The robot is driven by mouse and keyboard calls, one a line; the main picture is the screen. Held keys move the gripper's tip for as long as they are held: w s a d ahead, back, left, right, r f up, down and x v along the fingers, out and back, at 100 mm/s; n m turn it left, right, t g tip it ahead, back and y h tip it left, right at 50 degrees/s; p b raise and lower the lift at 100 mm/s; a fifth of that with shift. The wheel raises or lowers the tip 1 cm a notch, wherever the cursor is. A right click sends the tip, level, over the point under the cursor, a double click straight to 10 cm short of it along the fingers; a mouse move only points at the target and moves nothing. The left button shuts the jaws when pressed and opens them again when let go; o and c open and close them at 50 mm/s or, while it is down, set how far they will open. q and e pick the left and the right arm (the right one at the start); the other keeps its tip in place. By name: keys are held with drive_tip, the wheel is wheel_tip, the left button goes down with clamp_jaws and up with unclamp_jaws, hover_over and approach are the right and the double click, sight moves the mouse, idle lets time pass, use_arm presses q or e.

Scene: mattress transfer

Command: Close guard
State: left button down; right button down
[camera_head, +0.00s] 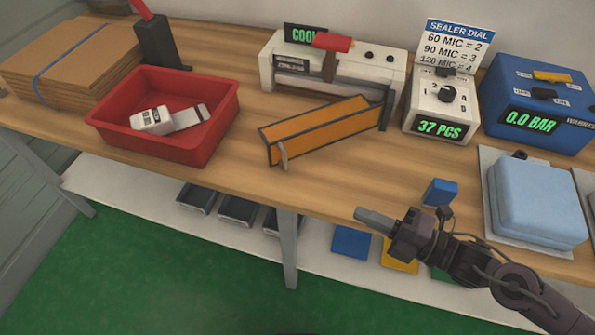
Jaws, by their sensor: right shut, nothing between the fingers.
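The guard appears to be the long orange panel (322,128) with a dark frame, lying aslant in front of the white sealer (385,62). Its left end is lower and nearer to me, with a small light tab there; its right end reaches the sealer's front right side. The sealer has a red handle on top and a green "COOL" display. My right gripper (372,218) is shut and empty, to the lower right of the panel and apart from it, near the table's front edge. My left gripper is not in view.
A red tray (222,122) with white items stands left of the panel. The white dial box (424,103), blue pressure box (510,85) and light blue pad (540,195) are at the right. A small blue block (440,191) is near my right gripper. Wood before the panel is bare.

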drive_tip(key=p+x, duration=0.1)
drive_tip(key=x, duration=1.3)
drive_tip(key=shift+r, duration=0.15)
drive_tip(key=w, duration=0.3)
drive_tip(key=shift+w+a+p, duration=0.15)
drive_tip(key=shift+a+p, duration=0.2)
drive_tip(key=shift+a, duration=0.05)
drive_tip(key=shift+w+a+f, duration=0.1)
drive_tip(key=shift+w+f, duration=0.1)
drive_tip(key=shift+w, duration=0.1)
